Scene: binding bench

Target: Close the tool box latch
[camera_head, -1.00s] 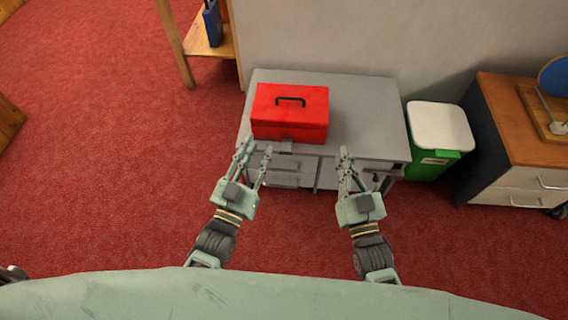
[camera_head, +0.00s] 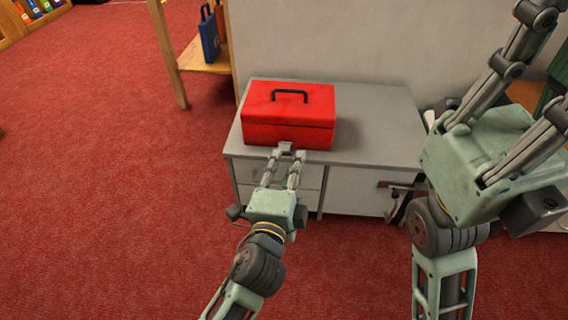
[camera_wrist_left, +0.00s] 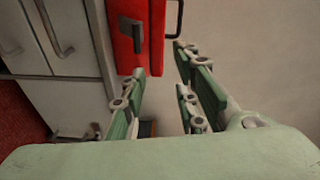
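The red tool box (camera_head: 262,108) sits on the grey bench with its lid down and a black handle on top. It also shows at the top of the left wrist view (camera_wrist_left: 156,45). Its small grey latch (camera_head: 286,147) is at the front face; in the left wrist view the latch (camera_wrist_left: 131,33) appears to stick out from the red front. My left gripper (camera_head: 287,154) is open and empty, fingertips close to the latch; contact is unclear. My right gripper (camera_head: 553,62) is raised large in the right foreground, fingers spread, nothing seen between them.
The grey bench (camera_head: 375,120) has bare top to the right of the box. Drawers and a handle are on its front. A wooden shelf (camera_head: 190,62) with a blue binder (camera_head: 209,38) stands behind left. Red carpet (camera_head: 110,200) is open at left.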

